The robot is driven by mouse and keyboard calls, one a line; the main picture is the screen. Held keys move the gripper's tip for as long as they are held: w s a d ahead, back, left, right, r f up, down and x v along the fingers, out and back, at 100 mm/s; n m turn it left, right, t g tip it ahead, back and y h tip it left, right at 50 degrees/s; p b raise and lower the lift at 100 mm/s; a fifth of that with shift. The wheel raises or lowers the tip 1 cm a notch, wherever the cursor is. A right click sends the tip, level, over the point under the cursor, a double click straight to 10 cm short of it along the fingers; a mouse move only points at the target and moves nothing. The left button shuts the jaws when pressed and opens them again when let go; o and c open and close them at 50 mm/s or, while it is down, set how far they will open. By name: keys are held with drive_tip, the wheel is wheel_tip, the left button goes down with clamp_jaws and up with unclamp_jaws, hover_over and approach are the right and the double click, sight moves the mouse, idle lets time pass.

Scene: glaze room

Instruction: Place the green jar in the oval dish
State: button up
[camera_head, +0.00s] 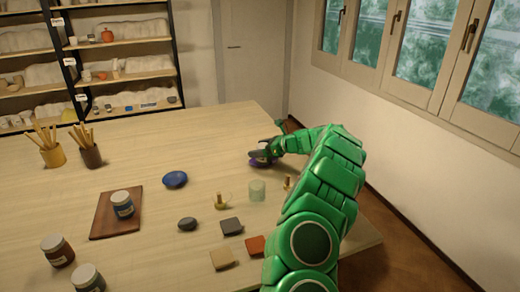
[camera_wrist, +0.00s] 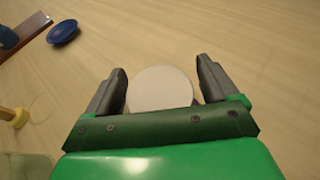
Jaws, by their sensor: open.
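The pale green, see-through jar (camera_head: 257,190) stands upright on the table in the head view, nearer than my gripper. Part of a pale green shape, likely this jar, shows at the bottom left of the wrist view (camera_wrist: 24,167). The blue oval-looking dish (camera_head: 175,180) lies to the left and looks empty; it also shows at the upper left of the wrist view (camera_wrist: 63,32). My gripper (camera_head: 262,160) is open, low over the table beyond the jar. Its fingers (camera_wrist: 161,66) stand either side of a cream round top (camera_wrist: 160,87); contact cannot be told. Something purple shows beneath the gripper.
Small brass-coloured pieces (camera_head: 221,202), a dark stone-like lump (camera_head: 187,224) and square tiles (camera_head: 231,226) lie near the jar. Brush pots (camera_head: 90,154) stand far left. The table between dish and gripper is clear.

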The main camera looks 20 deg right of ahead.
drive_tip(key=shift+r, duration=0.3)
drive_tip(key=v, duration=1.2)
drive_tip(key=shift+a+r, duration=0.1)
